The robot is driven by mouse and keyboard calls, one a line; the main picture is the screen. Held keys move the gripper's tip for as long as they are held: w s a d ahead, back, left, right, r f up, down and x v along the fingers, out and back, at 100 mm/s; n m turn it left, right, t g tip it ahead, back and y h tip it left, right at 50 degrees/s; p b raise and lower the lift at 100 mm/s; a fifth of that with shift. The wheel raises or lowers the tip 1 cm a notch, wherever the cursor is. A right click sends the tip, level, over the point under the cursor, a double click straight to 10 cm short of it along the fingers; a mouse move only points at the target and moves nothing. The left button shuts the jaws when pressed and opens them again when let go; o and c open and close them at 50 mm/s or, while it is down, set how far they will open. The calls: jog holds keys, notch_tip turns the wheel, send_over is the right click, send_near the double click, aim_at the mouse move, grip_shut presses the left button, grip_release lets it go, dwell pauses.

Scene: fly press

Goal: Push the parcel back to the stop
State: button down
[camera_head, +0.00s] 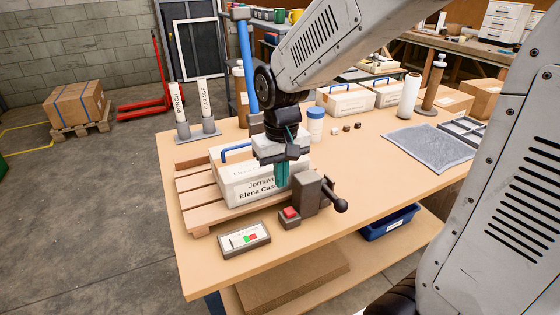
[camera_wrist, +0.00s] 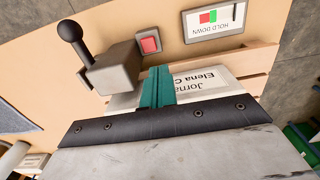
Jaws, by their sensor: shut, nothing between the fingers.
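My gripper hides part of the parcel's right end. I cannot make out which part is the stop.
A grey block (camera_head: 306,194) with a black-knobbed lever stands close right of my fingers, beside a red button (camera_head: 290,213). A "HOLD DOWN" panel (camera_head: 244,240) lies in front. A blue post (camera_head: 247,65) rises behind. The slatted board (camera_head: 195,215) shows bare at left.

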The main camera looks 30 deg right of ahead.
notch_tip(320, 180, down, 4)
jog(key=shift+r, duration=0.1)
jog(key=shift+w+r, duration=0.1)
jog(key=shift+w, duration=1.9)
jog(key=w, duration=0.5)
jog(key=shift+w, duration=0.1)
